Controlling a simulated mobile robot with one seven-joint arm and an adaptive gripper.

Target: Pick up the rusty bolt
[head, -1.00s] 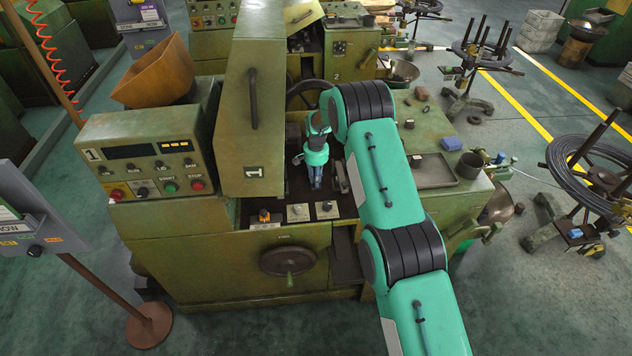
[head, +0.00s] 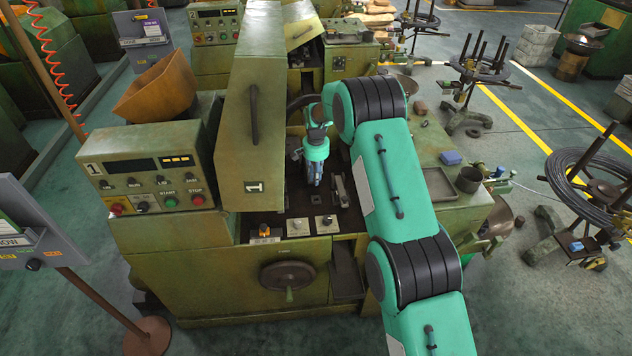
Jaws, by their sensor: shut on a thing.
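My gripper (head: 314,184) points down inside the open work bay of the green machine marked 1 (head: 200,255), to the right of its raised cover (head: 250,110). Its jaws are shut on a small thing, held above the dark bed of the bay. The thing is too small and too covered by the fingers to make out, but it fits the rusty bolt. No other rusty bolt can be told apart in the bay.
The raised cover stands close to the left of my gripper. A small metal fixture (head: 341,187) lies to its right. Knobs on square plates (head: 298,227) line the bay's front edge. A tray (head: 440,186) and a dark cup (head: 469,179) stand on the right top.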

